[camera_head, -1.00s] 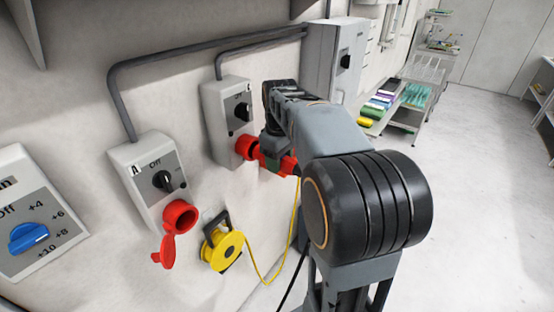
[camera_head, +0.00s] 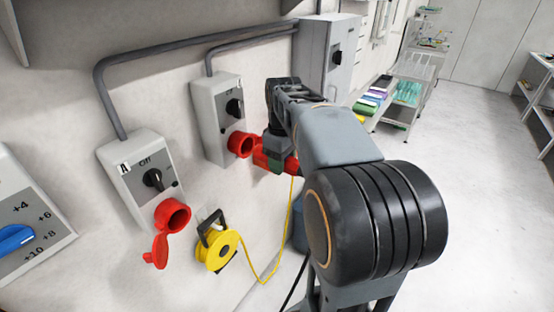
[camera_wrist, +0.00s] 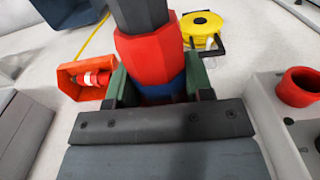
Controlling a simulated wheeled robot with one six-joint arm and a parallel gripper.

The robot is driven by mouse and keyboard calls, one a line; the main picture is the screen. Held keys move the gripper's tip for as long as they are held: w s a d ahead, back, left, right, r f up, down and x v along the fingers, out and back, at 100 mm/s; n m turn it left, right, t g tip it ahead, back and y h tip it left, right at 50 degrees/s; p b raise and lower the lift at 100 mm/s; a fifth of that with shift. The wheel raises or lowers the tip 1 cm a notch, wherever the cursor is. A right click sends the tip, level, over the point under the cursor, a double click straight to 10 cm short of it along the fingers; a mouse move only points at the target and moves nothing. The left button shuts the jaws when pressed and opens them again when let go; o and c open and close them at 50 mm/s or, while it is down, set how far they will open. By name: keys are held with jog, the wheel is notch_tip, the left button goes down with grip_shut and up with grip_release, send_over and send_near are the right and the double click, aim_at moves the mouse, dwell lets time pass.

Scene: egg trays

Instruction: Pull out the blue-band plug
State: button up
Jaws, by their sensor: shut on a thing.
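My gripper (camera_wrist: 160,88) is shut on a red plug (camera_wrist: 152,55) with a blue band (camera_wrist: 160,90), seen between the green fingers in the wrist view. A dark grey part extends from the plug toward the top of that view.
A nearer switch box (camera_head: 145,175) has an open-lidded red socket (camera_head: 173,216). A yellow cable reel (camera_head: 217,250) is below, its cable running right. In the wrist view an orange bin (camera_wrist: 72,73) holds a red-and-white piece (camera_wrist: 98,78).

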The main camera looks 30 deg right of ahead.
aim_at(291, 165)
jog(key=shift+s+d, duration=0.3)
jog(key=shift+s, duration=0.4)
jog(key=shift+s+d, duration=0.3)
jog(key=shift+s, duration=0.35)
